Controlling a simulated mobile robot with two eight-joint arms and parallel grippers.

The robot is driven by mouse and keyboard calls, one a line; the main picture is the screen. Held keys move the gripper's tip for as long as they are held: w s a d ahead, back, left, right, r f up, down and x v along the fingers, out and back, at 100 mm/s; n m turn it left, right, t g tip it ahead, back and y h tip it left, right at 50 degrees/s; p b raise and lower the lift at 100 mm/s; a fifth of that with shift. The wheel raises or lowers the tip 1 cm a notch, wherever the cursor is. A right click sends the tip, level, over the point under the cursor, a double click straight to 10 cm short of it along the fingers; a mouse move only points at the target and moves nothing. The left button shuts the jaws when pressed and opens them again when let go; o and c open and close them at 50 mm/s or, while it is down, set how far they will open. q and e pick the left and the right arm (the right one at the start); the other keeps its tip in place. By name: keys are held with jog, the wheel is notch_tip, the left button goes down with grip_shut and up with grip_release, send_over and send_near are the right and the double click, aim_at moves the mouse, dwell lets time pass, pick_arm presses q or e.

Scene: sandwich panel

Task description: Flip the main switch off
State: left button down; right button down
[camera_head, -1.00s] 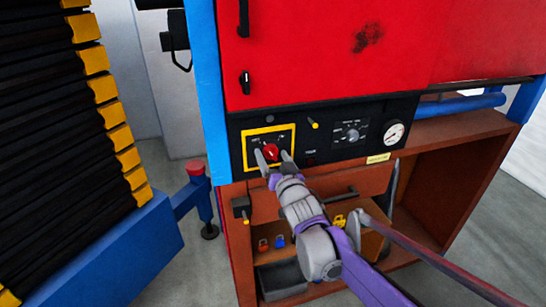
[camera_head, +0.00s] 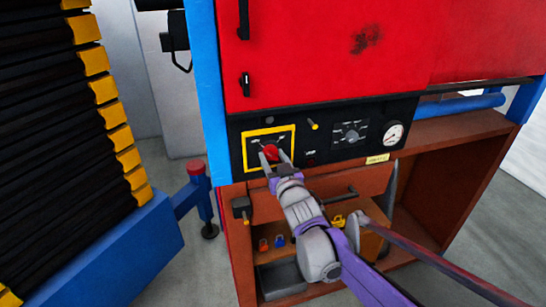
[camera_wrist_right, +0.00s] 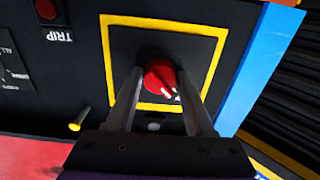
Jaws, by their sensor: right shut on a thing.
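The main switch (camera_head: 271,152) is a red rotary knob inside a yellow square frame on the black control panel. It also shows in the right wrist view (camera_wrist_right: 160,78), with a white mark on its lower right part. My right gripper (camera_head: 274,156) is at the knob, with one finger on each side of it. In the right wrist view the gripper (camera_wrist_right: 158,82) is shut on the knob. The switch labels are too small to read. My left gripper is not in view.
A yellow-tipped lever (camera_head: 313,124), a dial (camera_head: 351,134) and a round gauge (camera_head: 393,133) sit further right on the panel. Below is an open brown cabinet (camera_head: 440,190) with padlocks and a dark bin (camera_head: 282,279). A blue post (camera_head: 207,80) stands left of the panel.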

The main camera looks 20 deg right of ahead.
jog(key=shift+c, duration=1.4)
grip_release()
jog(key=s+b, duration=0.1)
jog(key=s, duration=1)
jog(key=shift+d, duration=0.2)
